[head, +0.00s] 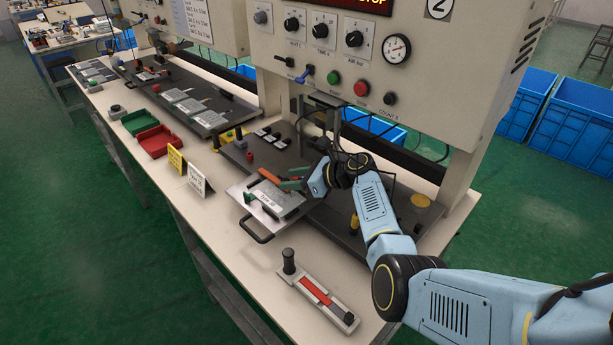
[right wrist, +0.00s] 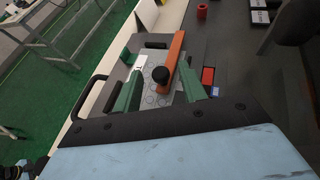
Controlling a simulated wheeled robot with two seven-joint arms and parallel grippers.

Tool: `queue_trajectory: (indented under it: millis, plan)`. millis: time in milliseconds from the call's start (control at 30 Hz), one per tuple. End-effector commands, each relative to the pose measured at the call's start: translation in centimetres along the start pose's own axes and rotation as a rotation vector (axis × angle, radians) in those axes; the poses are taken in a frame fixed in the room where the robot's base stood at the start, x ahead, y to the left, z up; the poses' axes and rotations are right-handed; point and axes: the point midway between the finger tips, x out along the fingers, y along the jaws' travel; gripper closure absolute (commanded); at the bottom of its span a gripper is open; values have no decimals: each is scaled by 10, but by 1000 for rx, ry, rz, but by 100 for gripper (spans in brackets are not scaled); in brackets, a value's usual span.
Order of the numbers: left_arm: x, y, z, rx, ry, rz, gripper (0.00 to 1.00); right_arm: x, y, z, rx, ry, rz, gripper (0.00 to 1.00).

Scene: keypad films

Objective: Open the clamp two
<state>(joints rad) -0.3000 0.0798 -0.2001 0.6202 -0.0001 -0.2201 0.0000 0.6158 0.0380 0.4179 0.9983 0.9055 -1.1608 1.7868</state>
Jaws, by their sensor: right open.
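The clamp is an orange bar (right wrist: 174,57) with a black ball knob (right wrist: 160,75), seen in the right wrist view. It lies along one side of a grey plate with a printed film (right wrist: 150,92); I cannot tell whether it presses on the film. In the head view the orange bar (head: 269,177) shows at the plate (head: 240,190) under machine two (head: 438,8). My right gripper (head: 290,180) is open above the plate. Its green fingers (right wrist: 160,90) stand apart on either side of the knob, with no contact visible. My left gripper is not in view.
A fixture with a red bar and black knob (head: 315,291) lies at the bench's front right. Yellow and white sign cards (head: 199,184) and red (head: 153,141) and green (head: 138,120) trays stand left. The machine's panel (head: 350,45) overhangs the back of the work area.

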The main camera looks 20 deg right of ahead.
Motion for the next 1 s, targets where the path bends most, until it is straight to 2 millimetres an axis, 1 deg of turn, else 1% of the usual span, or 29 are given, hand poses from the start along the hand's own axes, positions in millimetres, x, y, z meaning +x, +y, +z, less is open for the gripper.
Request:
queue_trajectory:
  millis: [167, 400, 500, 600, 700, 800, 1000]
  plan:
    - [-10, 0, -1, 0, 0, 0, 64, -25, 0, 1, -1, 1, -3, 58]
    - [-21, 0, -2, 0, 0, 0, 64, -80, -1, 2, -2, 1, -5, 58]
    - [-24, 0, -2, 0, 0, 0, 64, -100, -1, 1, -3, 1, -4, 58]
    - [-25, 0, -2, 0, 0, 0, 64, -115, 0, 1, -1, 0, -3, 58]
    - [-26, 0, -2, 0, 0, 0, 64, -124, 0, 1, -1, 0, -2, 58]
    - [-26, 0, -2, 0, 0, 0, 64, -130, 0, 0, -1, 0, -1, 58]
    - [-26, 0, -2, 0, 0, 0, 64, -131, 0, 0, -1, -1, -1, 58]
